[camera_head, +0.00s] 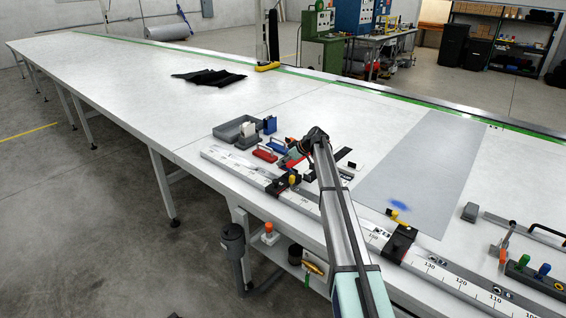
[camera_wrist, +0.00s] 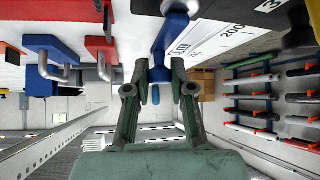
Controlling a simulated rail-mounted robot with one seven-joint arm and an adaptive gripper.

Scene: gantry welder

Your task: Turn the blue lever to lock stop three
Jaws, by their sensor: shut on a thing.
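My gripper (camera_wrist: 160,73) is closed around the lever's lower part, with one finger on each side. Beside the lever lies a white scale (camera_wrist: 215,38) marked 200. A dark block with the figure 3 is partly in view at the top right. In the head view my arm reaches over the measuring rail, and its end hides what is right at the gripper. The lever cannot be made out clearly there.
In the head view, black stops with yellow levers sit on the rail (camera_head: 462,283), one (camera_head: 400,240) to the right of my arm. A grey sheet (camera_head: 425,170) covers the table at right.

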